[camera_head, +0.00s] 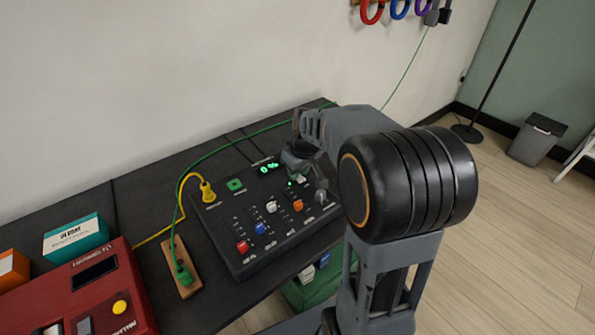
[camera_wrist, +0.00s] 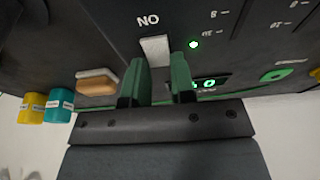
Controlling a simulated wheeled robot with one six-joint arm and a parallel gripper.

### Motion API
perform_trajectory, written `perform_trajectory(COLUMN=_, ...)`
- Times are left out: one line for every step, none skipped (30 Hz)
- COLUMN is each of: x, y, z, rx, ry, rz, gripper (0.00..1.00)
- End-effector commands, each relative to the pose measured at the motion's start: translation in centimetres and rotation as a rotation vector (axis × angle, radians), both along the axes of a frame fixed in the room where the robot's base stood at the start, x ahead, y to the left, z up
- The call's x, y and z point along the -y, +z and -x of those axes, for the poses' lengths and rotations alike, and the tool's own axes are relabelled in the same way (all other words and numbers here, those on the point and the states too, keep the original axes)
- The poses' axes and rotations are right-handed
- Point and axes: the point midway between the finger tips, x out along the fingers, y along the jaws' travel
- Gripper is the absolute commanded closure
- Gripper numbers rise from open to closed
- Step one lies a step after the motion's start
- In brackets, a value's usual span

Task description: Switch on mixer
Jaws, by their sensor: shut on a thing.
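The mixer (camera_head: 262,240) is a black panel on the dark bench, with coloured slider caps and a lit green display (camera_head: 268,168). In the wrist view, a pale switch lever (camera_wrist: 155,50) stands beside upside-down lettering that reads ON. A small green light (camera_wrist: 193,44) next to it is lit. My gripper (camera_wrist: 162,68) has its green-padded fingers on either side of the lever, shut on it. In the head view my gripper (camera_head: 300,160) is over the mixer's far right corner, and my arm hides part of that corner.
A yellow plug (camera_head: 208,192) sits in the mixer's back left corner. A green plug (camera_head: 183,275) is in a wooden power strip (camera_head: 172,252) left of the mixer. A red machine (camera_head: 95,290) and a teal box (camera_head: 75,238) stand farther left. Open floor lies right of the bench.

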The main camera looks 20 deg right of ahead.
Motion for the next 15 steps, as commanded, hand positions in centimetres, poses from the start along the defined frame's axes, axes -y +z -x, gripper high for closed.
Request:
perform_trajectory(x=-0.01, y=0.02, z=-0.03, rx=0.001, ry=0.000, rz=0.000, gripper=0.75)
perform_trajectory(x=-0.01, y=0.02, z=-0.03, rx=0.001, ry=0.000, rz=0.000, gripper=0.72)
perform_trajectory(x=-0.01, y=0.02, z=-0.03, rx=0.000, ry=0.000, rz=0.000, gripper=0.68)
perform_trajectory(x=-0.02, y=0.02, z=-0.02, rx=0.000, ry=0.000, rz=0.000, gripper=0.65)
perform_trajectory(x=-0.01, y=0.02, z=-0.03, rx=0.000, ry=0.000, rz=0.000, gripper=0.62)
perform_trajectory(x=-0.02, y=0.02, z=-0.02, rx=0.000, ry=0.000, rz=0.000, gripper=0.58)
perform_trajectory(x=-0.02, y=0.02, z=-0.02, rx=0.000, ry=0.000, rz=0.000, gripper=0.56)
perform_trajectory(x=-0.02, y=0.01, z=-0.03, rx=0.000, ry=0.000, rz=0.000, gripper=0.53)
perform_trajectory(x=-0.01, y=0.01, z=-0.03, rx=0.000, ry=0.000, rz=0.000, gripper=0.51)
perform_trajectory(x=-0.01, y=0.01, z=-0.03, rx=0.000, ry=0.000, rz=0.000, gripper=0.51)
perform_trajectory(x=-0.01, y=0.01, z=-0.02, rx=0.000, ry=0.000, rz=0.000, gripper=0.51)
perform_trajectory(x=-0.01, y=0.01, z=-0.02, rx=0.000, ry=0.000, rz=0.000, gripper=0.51)
perform_trajectory(x=-0.01, y=0.01, z=-0.02, rx=0.000, ry=0.000, rz=0.000, gripper=0.51)
perform_trajectory(x=-0.01, y=0.01, z=-0.02, rx=0.000, ry=0.000, rz=0.000, gripper=0.51)
perform_trajectory(x=0.00, y=0.05, z=-0.02, rx=0.000, ry=0.000, rz=0.000, gripper=0.51)
